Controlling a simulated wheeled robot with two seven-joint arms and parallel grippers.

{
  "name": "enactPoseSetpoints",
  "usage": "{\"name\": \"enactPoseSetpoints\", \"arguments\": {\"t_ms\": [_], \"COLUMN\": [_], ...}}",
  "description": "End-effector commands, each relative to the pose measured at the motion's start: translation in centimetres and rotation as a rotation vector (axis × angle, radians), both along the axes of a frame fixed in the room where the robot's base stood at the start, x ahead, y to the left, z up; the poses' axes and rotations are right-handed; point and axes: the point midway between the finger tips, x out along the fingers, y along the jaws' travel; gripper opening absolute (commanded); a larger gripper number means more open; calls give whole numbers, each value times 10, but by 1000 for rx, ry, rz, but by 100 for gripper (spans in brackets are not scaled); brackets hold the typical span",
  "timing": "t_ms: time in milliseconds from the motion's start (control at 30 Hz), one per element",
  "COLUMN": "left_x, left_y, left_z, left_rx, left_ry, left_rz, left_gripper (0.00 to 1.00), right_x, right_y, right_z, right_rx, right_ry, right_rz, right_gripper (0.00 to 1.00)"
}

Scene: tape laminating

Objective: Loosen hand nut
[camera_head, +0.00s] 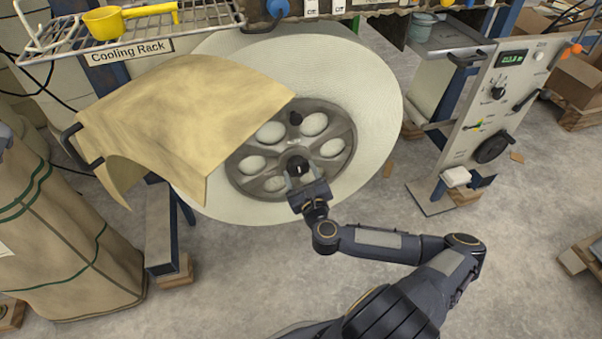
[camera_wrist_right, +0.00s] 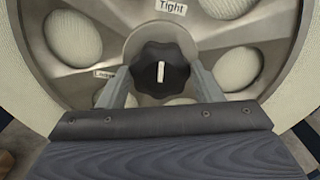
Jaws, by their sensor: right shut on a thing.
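The hand nut (camera_wrist_right: 161,70) is a black lobed knob with a white pointer line, at the centre of the grey metal hub (camera_head: 240,165) of a large white roll (camera_head: 370,90). In the right wrist view its pointer stands nearly vertical, toward the "Tight" label (camera_wrist_right: 172,6); a second, partly hidden label (camera_wrist_right: 105,73) is at its lower left. My right gripper (camera_head: 299,180) is at the hub centre with a finger on each side of the nut, shut on it. My left gripper is not in view.
A tan sheet or cover (camera_head: 180,115) hangs over the roll's left side. A wire cooling rack (camera_head: 150,25) with a yellow scoop (camera_head: 105,22) is above left. A control panel (camera_head: 490,110) stands at the right. The floor in front is clear.

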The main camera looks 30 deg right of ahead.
Motion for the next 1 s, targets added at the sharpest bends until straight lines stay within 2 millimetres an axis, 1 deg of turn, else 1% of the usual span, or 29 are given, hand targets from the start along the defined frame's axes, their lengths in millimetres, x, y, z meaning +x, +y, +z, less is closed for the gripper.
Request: {"name": "enactPoseSetpoints", "arguments": {"t_ms": [1000], "left_x": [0], "left_y": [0], "left_z": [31], "left_rx": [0], "left_ry": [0], "left_rz": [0], "left_gripper": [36], "right_x": [1], "right_y": [3], "right_z": [-1], "right_rx": [-922], "right_ry": [219], "right_rz": [2], "right_gripper": [36]}}
